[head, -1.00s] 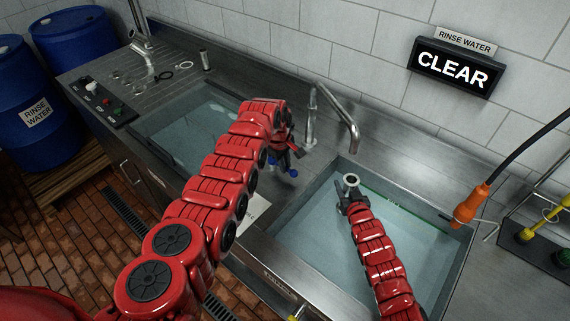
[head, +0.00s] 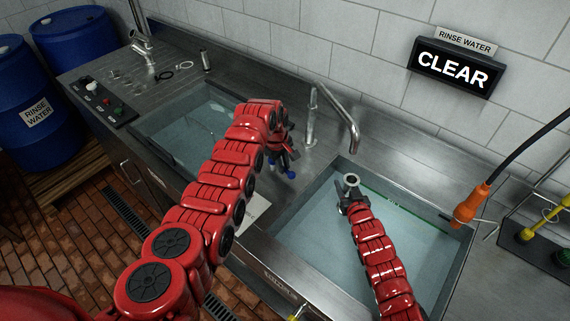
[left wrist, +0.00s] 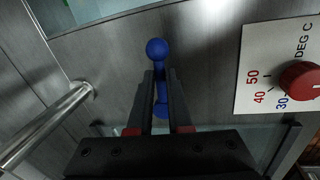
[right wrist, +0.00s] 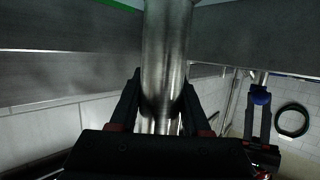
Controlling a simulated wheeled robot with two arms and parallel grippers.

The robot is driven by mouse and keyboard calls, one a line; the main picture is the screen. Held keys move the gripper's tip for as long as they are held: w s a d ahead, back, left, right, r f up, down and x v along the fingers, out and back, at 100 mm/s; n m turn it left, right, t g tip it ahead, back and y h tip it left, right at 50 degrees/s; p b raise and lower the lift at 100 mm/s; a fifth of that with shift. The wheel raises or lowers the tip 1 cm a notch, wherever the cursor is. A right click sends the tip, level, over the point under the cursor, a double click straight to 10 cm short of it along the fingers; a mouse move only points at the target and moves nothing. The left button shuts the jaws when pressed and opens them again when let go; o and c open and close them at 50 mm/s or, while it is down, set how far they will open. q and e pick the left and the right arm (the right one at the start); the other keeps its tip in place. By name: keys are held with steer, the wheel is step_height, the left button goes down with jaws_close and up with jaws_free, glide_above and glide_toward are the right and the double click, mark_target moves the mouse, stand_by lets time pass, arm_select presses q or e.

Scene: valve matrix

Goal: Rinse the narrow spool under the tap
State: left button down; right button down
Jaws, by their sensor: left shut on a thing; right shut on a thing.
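My right gripper (head: 350,194) is shut on a metal spool (head: 352,180) and holds it over the right basin, below and in front of the curved tap (head: 345,112). The right wrist view shows the spool's shiny barrel (right wrist: 167,60) between the fingers. My left gripper (left wrist: 160,95) is shut on a blue cross handle (left wrist: 157,48) with round ends. In the head view the handle's blue end (head: 291,174) shows below the left gripper, left of the tap; the rest is mostly hidden. I see no water stream from the tap.
A lit sign (head: 453,70) reads CLEAR above the basins. The right basin (head: 300,262) and left basin (head: 165,127) hold water. An orange-handled hose (head: 471,205) hangs at right. A red temperature dial (left wrist: 300,80) is beside the blue handle.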

arm_select(q)
steer(key=shift+s+a+m, duration=0.3)
steer(key=shift+a+m, duration=0.15)
steer(key=shift+m, duration=0.55)
steer(key=c, duration=0.8)
jaws_free()
steer(key=shift+c, duration=0.2)
step_height(320, 180, up, 12)
steer(key=s+a, duration=0.1)
steer(key=shift+s+a, duration=0.25)
steer(key=shift+a, duration=0.15)
steer(key=shift+f, duration=0.1)
